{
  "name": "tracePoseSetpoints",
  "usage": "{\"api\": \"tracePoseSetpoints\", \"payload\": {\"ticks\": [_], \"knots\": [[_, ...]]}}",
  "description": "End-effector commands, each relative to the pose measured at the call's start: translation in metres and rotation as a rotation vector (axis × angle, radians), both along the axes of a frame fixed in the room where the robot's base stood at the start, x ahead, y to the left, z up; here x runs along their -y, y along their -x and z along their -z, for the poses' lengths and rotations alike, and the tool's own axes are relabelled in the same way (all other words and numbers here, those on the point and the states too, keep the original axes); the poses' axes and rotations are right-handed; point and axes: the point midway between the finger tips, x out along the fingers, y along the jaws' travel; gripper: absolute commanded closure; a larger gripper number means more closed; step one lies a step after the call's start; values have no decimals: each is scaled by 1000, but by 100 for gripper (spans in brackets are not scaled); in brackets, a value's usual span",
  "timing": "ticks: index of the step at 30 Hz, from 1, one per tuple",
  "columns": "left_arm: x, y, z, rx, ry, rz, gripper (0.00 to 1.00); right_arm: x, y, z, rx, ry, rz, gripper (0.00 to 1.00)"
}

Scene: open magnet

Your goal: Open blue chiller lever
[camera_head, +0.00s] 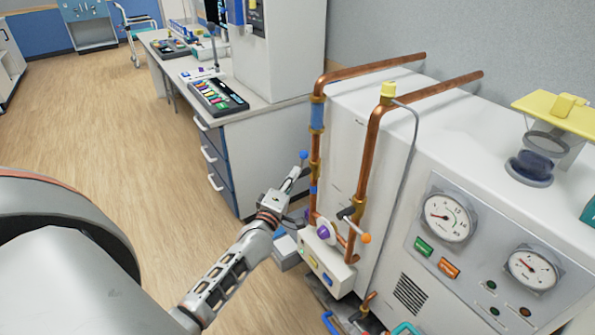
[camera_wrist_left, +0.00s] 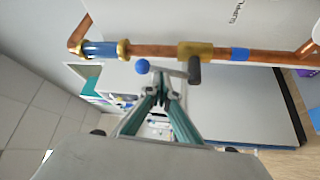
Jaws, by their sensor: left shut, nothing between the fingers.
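The blue chiller lever (camera_head: 303,155) has a blue ball end and sits on the left copper pipe (camera_head: 316,145). In the left wrist view the lever's blue ball (camera_wrist_left: 142,66) is at the left end of a short grey arm that runs to a dark valve part on the brass fitting (camera_wrist_left: 193,50). My left gripper (camera_head: 296,175) is shut and empty just below the lever. In the wrist view its fingertips (camera_wrist_left: 161,88) meet close beside the lever's arm; I cannot tell whether they touch it. My right gripper is not in view.
A second valve with an orange-ended lever (camera_head: 365,238) is on the right copper pipe. A purple knob (camera_head: 323,232) and a small button box (camera_head: 325,262) are below. The white chiller cabinet with gauges (camera_head: 448,217) fills the right. A desk (camera_head: 262,112) stands behind; the floor left is clear.

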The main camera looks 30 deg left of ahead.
Motion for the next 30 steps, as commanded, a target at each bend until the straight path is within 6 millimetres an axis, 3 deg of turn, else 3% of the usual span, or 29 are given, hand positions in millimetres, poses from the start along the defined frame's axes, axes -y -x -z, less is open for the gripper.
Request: {"api": "tracePoseSetpoints", "payload": {"ticks": [7, 20, 30], "knots": [[-3, -20, -2, -1, -1, 1, 100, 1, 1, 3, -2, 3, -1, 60], [-4, -22, -4, -2, 2, 1, 100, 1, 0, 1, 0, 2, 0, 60], [-11, -26, -16, -46, 114, 0, 100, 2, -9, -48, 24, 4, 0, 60]]}}
